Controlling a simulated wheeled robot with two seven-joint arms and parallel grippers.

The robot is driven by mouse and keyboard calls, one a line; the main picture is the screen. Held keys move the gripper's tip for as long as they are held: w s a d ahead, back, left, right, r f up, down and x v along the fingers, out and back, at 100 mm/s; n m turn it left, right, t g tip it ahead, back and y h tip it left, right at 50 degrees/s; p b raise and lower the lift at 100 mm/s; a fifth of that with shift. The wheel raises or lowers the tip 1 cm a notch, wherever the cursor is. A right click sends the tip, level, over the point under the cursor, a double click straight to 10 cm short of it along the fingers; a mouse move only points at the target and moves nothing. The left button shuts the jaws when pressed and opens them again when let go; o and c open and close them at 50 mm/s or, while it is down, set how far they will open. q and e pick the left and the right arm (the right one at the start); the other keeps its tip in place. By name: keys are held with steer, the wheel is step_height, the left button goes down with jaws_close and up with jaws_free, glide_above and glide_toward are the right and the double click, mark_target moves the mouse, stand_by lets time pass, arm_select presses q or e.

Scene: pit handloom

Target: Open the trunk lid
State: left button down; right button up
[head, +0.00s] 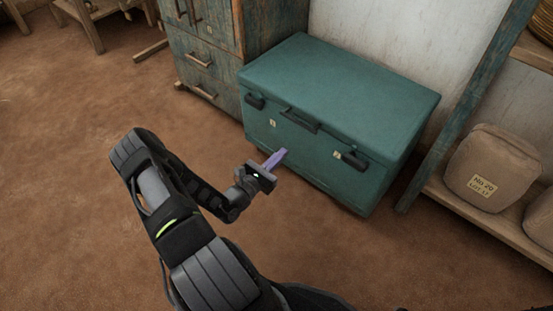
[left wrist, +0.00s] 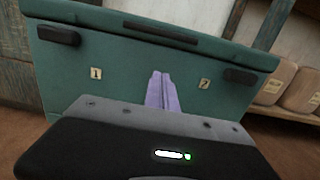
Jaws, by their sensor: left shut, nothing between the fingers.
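The teal trunk (head: 325,110) stands on the floor against the wall, with its lid (head: 340,80) down. A dark handle (head: 300,120) sits at the middle of its front edge, with a dark latch on each side, left (head: 254,101) and right (head: 354,160). In the left wrist view the trunk front (left wrist: 120,75) shows labels 1 and 2 below the handle (left wrist: 160,32). My left gripper (head: 281,153) has its purple fingers shut and empty, in front of the trunk face and below the handle. I cannot tell whether the fingertips touch the trunk. My right gripper is not in view.
A worn blue-grey cabinet (head: 210,50) with drawers stands left of the trunk. At the right, a wooden shelf (head: 480,215) holds a tan sack (head: 490,167) marked No 20, and a leaning post (head: 480,100) stands close to the trunk. The brown floor in front is clear.

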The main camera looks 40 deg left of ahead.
arm_select(q)
steer(key=w+r+b, duration=0.2)
steer(key=w+r, duration=0.2)
steer(key=w, duration=0.3)
steer(key=shift+w+r, duration=0.1)
steer(key=shift+r, duration=0.1)
